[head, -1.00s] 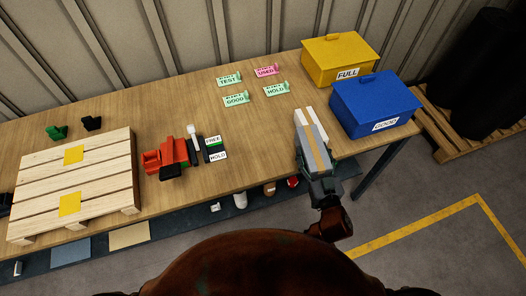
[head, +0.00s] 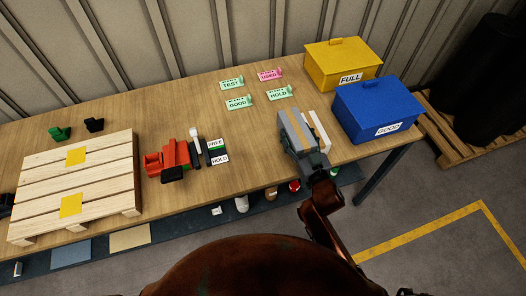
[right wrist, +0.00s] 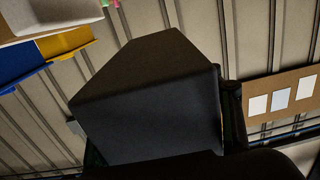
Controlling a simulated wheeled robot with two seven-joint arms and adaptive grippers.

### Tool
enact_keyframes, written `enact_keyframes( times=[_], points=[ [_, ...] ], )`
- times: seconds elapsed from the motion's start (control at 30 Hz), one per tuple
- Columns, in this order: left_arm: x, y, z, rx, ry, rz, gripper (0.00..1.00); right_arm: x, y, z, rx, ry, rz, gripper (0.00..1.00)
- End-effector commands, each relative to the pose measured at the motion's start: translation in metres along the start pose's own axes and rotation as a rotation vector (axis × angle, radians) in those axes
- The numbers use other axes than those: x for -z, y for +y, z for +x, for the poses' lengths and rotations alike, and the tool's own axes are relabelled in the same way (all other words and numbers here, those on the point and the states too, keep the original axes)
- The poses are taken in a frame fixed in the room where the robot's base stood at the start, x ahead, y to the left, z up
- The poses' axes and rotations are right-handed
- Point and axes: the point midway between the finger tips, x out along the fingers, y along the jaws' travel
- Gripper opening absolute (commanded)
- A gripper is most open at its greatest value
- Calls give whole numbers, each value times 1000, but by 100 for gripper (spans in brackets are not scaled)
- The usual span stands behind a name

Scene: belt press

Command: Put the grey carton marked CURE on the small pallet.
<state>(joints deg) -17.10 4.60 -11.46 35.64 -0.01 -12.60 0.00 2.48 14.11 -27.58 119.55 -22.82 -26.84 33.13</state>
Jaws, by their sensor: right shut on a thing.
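A grey carton (head: 293,132) with a tan tape strip is held in my right gripper (head: 308,163) over the right part of the table. In the right wrist view the carton (right wrist: 150,100) looks dark and fills the middle, between the fingers. No CURE lettering can be read on its visible faces. The small pallet (head: 103,182), of pale wood slats with two yellow squares on top, lies at the table's left. No carton is on it. My left gripper is not in view.
A white carton (head: 320,131) stands close right of the grey one. Blue (head: 376,108) and yellow (head: 342,66) boxes are at the right end.

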Motion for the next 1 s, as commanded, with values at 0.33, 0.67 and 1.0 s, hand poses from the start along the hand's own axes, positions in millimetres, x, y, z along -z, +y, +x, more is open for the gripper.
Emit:
enact_keyframes(
  times=[0.33, 0.67, 1.0],
  points=[
    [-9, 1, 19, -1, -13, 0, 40, -42, -69, 31, 1, 1, 4, 12],
    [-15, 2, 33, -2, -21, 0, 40, -76, -97, 44, 1, 5, 0, 12],
    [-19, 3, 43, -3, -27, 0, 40, -107, -105, 47, 0, 2, 2, 12]
  ],
)
